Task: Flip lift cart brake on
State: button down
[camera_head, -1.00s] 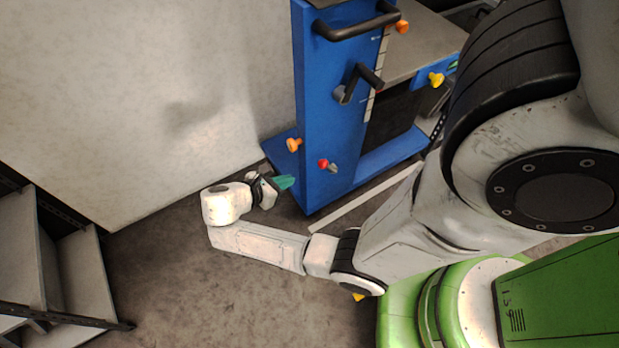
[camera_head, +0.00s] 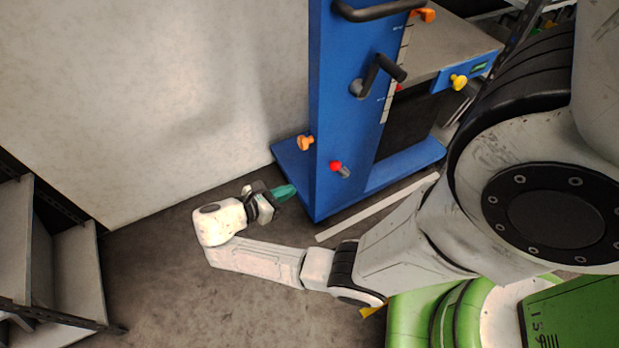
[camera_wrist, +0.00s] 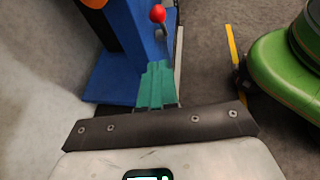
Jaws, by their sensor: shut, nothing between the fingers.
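The blue lift cart (camera_head: 345,110) stands against the light wall in the head view. Low on its near face is a small lever with a red knob (camera_head: 336,167) and a grey metal stem (camera_head: 344,173). In the wrist view the red knob (camera_wrist: 158,13) is at the top, just beyond my fingertips. My gripper (camera_head: 291,190) has teal fingers, shut and empty, left of and a little below the red-knobbed lever. The fingers (camera_wrist: 157,72) point toward the cart in the wrist view, apart from the knob.
An orange knob (camera_head: 305,142) sticks out at the cart's left side. A crank handle (camera_head: 378,76) and a black push bar (camera_head: 378,10) sit higher. Grey shelving (camera_head: 65,265) stands at left. A yellow floor line (camera_wrist: 232,48) shows right. The floor in front is clear.

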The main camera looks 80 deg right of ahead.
jog(key=b, duration=0.2)
send_near(340, 171)
jog(key=shift+s+d+r, duration=0.1)
jog(key=shift+s+d, duration=0.15)
jog(key=shift+d, duration=0.45)
jog(key=shift+s+d+r, duration=0.1)
jog(key=shift+s+d, duration=0.1)
jog(key=shift+d, duration=0.5)
jog(key=shift+p, duration=0.3)
